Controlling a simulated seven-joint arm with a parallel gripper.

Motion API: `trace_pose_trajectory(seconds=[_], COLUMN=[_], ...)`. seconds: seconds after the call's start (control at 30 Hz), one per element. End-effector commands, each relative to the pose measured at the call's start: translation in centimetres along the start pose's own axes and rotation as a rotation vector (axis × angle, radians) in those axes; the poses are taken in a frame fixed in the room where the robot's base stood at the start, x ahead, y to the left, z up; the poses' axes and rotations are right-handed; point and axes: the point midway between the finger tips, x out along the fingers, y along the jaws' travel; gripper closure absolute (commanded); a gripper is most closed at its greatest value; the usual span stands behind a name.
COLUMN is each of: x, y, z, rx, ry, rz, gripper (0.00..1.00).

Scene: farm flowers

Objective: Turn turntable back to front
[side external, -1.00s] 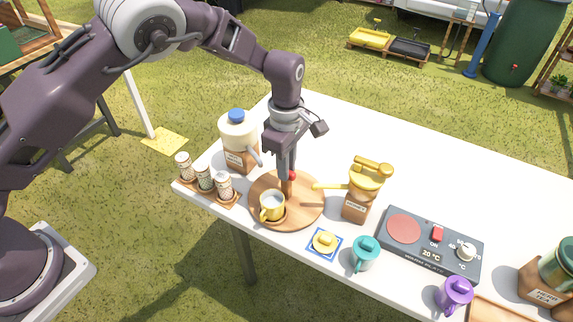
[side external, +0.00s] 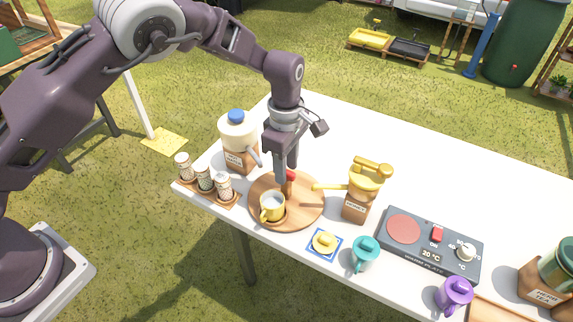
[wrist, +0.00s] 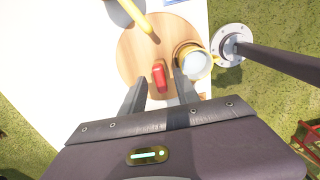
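The turntable (side external: 312,211) is a round wooden disc at the left end of the white table; the wrist view also shows it (wrist: 136,60). A red handle (side external: 291,175) stands up from it, and the handle also shows in the wrist view (wrist: 159,78). A yellow cup (side external: 271,207) sits near the turntable's front edge; it is seen from above in the wrist view (wrist: 193,60). My gripper (side external: 286,178) points down over the turntable. In the wrist view its fingers (wrist: 159,84) are apart on either side of the red handle, with visible gaps, holding nothing.
A jug with a blue cap (side external: 238,140) stands behind left. Several patterned shakers (side external: 204,178) stand at the left edge. A honey jar (side external: 362,190) with a yellow lid stands close at right, a yellow handle reaching toward the turntable. A hot plate (side external: 430,243) lies farther right.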

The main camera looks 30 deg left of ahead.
Motion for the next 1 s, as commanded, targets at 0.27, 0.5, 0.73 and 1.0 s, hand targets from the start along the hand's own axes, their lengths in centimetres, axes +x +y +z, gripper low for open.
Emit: trace_pose_trajectory(seconds=[0.27,0.5,0.73,1.0], x=[-5.0,-7.1,-7.1,-12.3], y=[0.1,0.0,0.0,-1.2], z=[0.1,0.0,0.0,-2.3], rx=[0.001,0.000,0.000,0.107], ry=[-0.002,-0.001,0.000,-0.055], rz=[0.005,0.002,0.001,0.039], gripper=[0.63,0.63,0.63,0.63])
